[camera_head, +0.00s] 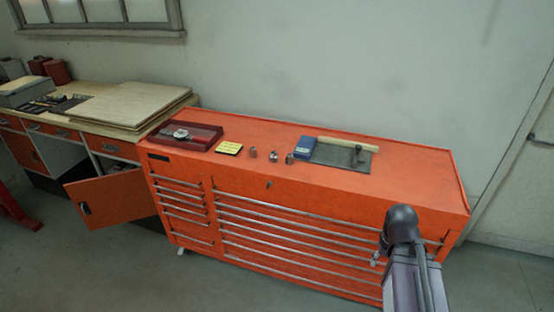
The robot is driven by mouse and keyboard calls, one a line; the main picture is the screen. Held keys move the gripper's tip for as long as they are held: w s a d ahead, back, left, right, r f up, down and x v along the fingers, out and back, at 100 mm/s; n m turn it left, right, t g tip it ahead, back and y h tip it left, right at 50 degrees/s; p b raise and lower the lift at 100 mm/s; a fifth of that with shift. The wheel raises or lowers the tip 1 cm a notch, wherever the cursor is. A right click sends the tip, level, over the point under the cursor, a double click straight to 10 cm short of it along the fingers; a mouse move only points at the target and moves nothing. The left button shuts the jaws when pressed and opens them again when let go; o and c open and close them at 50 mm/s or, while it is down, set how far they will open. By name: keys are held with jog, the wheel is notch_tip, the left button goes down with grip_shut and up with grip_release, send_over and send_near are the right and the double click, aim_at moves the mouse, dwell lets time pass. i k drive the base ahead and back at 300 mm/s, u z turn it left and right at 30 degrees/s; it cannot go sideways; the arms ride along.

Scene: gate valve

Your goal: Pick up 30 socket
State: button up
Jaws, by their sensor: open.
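Three small metal sockets stand in a row on top of the orange tool cabinet (330,184): a left one (253,153), a middle one (273,156) and a right one (290,158). Any size marks are too small to read, so I cannot tell which is the 30 socket. Part of my arm shows at the lower right, in front of the cabinet and well apart from the sockets. My gripper's fingers cannot be made out.
A yellow pad (229,148) and a dark red tray (198,137) lie left of the sockets. A blue box (305,145) and a grey plate (340,154) lie right of them. An open orange cabinet door (112,199) juts out at the left. The cabinet top's right end is clear.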

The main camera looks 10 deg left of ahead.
aim_at(272, 156)
jog(key=u, duration=0.05)
jog(key=i, duration=1)
jog(key=z, duration=0.05)
